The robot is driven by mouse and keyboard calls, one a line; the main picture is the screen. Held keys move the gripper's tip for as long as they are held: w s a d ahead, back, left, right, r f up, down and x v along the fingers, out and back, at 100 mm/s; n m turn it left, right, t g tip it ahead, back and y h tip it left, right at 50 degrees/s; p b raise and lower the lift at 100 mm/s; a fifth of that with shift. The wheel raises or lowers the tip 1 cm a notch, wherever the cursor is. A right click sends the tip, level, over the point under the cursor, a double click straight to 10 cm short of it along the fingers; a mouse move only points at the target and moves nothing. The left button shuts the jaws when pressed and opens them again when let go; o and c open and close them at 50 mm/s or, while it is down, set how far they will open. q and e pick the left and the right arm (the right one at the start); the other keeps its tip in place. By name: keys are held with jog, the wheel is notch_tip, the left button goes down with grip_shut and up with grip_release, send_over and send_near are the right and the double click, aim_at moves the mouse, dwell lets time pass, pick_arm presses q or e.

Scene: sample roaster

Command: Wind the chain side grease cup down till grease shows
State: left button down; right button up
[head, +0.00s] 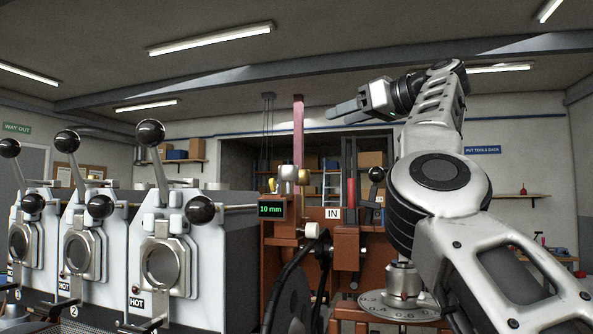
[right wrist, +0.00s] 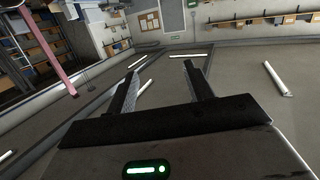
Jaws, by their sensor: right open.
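My right gripper (head: 348,109) is raised high at the upper middle of the head view, pointing left, with nothing in it. In the right wrist view its two fingers (right wrist: 160,72) stand apart with only the room and ceiling behind them. A brass and silver fitting (head: 289,175) sits on the brown machine (head: 283,235), below and left of the gripper and well apart from it. I cannot tell whether this fitting is the chain side grease cup. No grease can be made out. My left gripper is not in view.
Several white roaster units with black ball levers (head: 150,133) stand at the left, marked HOT. A tall pink bar (head: 298,140) rises from the machine near my right gripper; it also shows in the right wrist view (right wrist: 48,55). A green 10 mm display (head: 271,210) faces me.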

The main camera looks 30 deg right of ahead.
aim_at(300, 171)
notch_tip(300, 171, down, 5)
jog(key=s+g, duration=0.2)
jog(key=g, duration=0.1)
jog(key=shift+n, duration=0.3)
jog(key=p+x, duration=0.4)
jog(key=x, duration=1)
jog(key=shift+w+f, duration=0.2)
jog(key=shift+f, duration=0.05)
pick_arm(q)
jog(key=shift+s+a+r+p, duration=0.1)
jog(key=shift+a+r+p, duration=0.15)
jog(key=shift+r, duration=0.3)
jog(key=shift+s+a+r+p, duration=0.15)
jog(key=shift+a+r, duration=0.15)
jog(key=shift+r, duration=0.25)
pick_arm(e)
jog(key=shift+w+a+f, duration=0.2)
jog(key=shift+w+f, duration=0.15)
jog(key=shift+w, duration=0.15)
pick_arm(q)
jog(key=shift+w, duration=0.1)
